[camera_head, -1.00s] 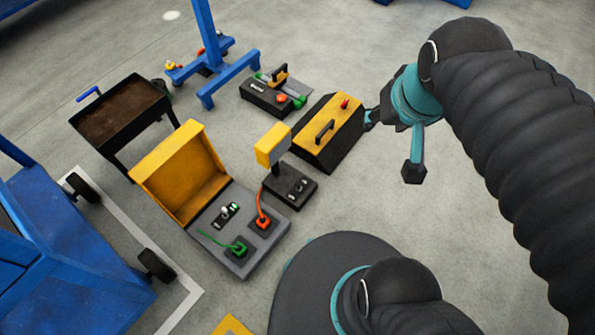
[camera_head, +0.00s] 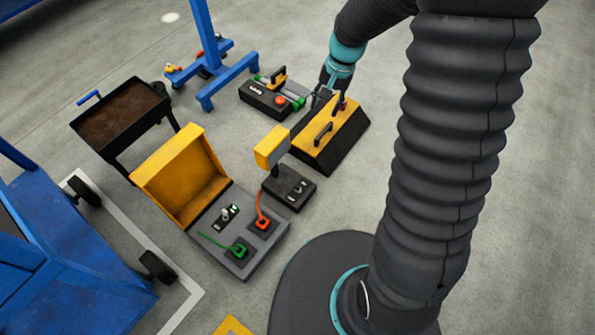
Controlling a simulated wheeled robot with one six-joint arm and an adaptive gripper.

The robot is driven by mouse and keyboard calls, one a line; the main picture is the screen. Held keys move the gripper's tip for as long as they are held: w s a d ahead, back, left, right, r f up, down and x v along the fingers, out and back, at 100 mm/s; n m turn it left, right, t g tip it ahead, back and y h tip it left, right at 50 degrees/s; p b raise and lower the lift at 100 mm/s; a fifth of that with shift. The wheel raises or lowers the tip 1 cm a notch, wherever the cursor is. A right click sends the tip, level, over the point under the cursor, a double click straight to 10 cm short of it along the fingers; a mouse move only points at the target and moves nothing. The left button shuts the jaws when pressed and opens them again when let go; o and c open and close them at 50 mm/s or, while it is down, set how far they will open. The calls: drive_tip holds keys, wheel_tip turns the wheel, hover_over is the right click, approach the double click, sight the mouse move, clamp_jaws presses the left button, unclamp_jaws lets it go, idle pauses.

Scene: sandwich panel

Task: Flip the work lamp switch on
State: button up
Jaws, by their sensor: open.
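The work lamp (camera_head: 272,147) has a yellow box-shaped head on a short post above a black base (camera_head: 282,195). A small light-coloured switch (camera_head: 299,188) stands on top of that base; its on or off position is too small to tell. My gripper (camera_head: 328,98) is open and empty. It hangs beyond the lamp, up and to the right of it in the picture, over the far end of the black and yellow box. The gripper is apart from the lamp, and its fingertips are partly hard to make out.
The black and yellow box (camera_head: 345,128) with a handle stands right of the lamp. An open yellow-lidded case (camera_head: 258,264) with red and green plugs lies in front. A black device (camera_head: 262,100) sits behind. A blue stand (camera_head: 209,88) and brown-topped cart (camera_head: 120,113) are at left.

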drive_tip(key=w+a+f+m+g, duration=0.2)
drive_tip(key=w+f, duration=0.1)
drive_tip(key=f, duration=1)
drive_tip(key=m+g+p, duration=0.1)
approach(297, 186)
drive_tip(key=shift+y, duration=0.4)
drive_tip(key=x, duration=0.9)
drive_tip(key=shift+d, duration=0.3)
